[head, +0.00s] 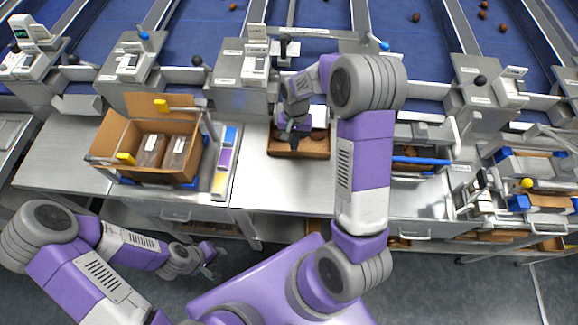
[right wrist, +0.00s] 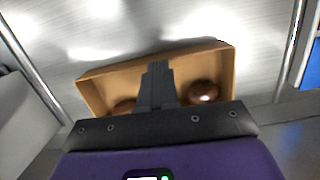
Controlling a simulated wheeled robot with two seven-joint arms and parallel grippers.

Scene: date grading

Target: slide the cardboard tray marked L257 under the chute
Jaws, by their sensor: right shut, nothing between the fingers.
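A small open cardboard tray (head: 312,153) stands on the metal bench below the middle chute, in the head view. No marking on it is legible, so I cannot tell whether it is L257. My right gripper (head: 292,136) is over this tray, pointing down, its fingers shut and empty. In the right wrist view the shut fingers (right wrist: 158,85) reach over the tray (right wrist: 203,60), with a round brown date (right wrist: 204,91) to the right and another partly hidden to the left. I cannot tell whether the fingers touch the tray. My left gripper (head: 207,258) hangs low in front of the bench.
A larger cardboard box (head: 165,174) with clear packs stands on the bench at left, beside a strip of coloured labels (head: 225,160). Another tray with a blue bar (head: 420,161) is right of my right arm. Bare bench (head: 255,185) lies in front of the small tray.

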